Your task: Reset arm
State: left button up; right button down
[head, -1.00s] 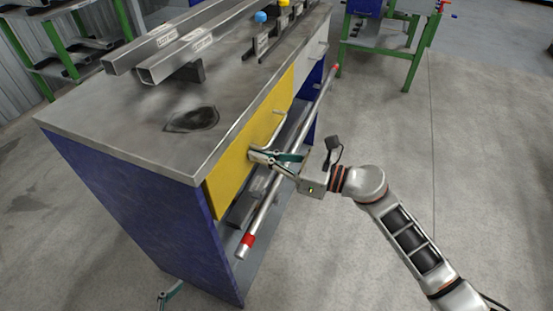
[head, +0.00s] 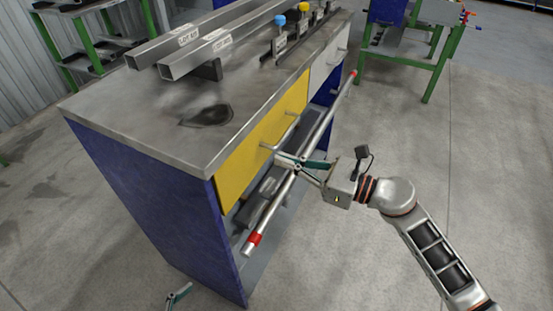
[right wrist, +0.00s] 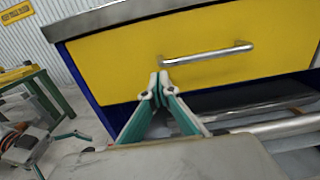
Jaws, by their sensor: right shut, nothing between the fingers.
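My right gripper (head: 278,154) is in front of the yellow drawer (head: 262,135) of the runout table (head: 140,120). Its fingers are shut with nothing between them. In the right wrist view the fingertips (right wrist: 159,78) meet below and left of the drawer's metal handle (right wrist: 208,54), apart from it. The drawer looks closed. My left gripper (head: 178,295) shows only in part at the bottom of the head view, low beside the table's blue side. In the right wrist view my left gripper (right wrist: 58,150) has its fingers spread.
A steel bar with red ends (head: 273,213) runs along the table front, close to my right gripper. Steel tubes (head: 205,45) and stops with blue and yellow knobs lie on top. Green-framed stands (head: 437,65) are behind. The floor on the right is clear.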

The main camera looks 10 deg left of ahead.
jog(key=v, duration=0.9)
jog(key=shift+d, duration=0.4)
